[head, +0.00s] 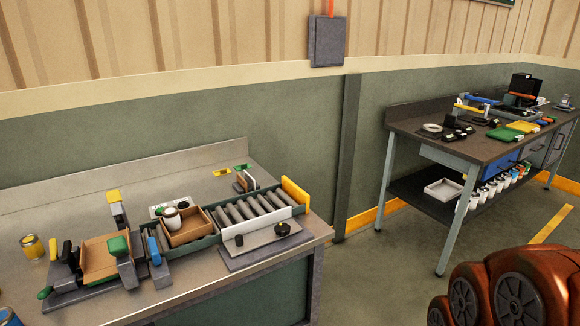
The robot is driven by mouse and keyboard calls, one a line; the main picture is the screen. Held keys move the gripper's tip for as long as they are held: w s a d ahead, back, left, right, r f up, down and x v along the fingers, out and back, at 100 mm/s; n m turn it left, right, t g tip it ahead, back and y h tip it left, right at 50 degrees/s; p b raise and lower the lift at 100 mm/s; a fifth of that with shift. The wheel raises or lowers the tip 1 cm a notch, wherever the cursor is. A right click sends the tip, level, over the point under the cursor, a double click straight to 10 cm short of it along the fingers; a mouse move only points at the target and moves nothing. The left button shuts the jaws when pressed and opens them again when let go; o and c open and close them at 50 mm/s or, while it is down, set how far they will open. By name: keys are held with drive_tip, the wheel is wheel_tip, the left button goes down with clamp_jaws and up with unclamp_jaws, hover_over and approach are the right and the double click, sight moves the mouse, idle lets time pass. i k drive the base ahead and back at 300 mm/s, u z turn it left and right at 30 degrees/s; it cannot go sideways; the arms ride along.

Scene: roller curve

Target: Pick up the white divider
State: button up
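A roller conveyor (231,214) sits on the near metal-topped bench. A long white strip (262,222) stands along its front side. Behind the rollers, a small group of thin upright panels (244,181) includes brown and pale ones. I cannot tell for sure which of these pale pieces is the white divider. My gripper is not in view, so its state and what it holds do not show.
An open cardboard box (189,231) with a white can (172,218) in it sits left of the rollers. A clamp fixture (122,262) and a yellow can (33,247) are further left. A second workbench (463,150) stands right, with floor between.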

sight(249, 180)
drive_tip(key=u, duration=0.15)
drive_tip(key=i, duration=1.1)
drive_tip(key=u, duration=1.25)
drive_tip(key=i, duration=0.65)
drive_tip(key=u, duration=0.7)
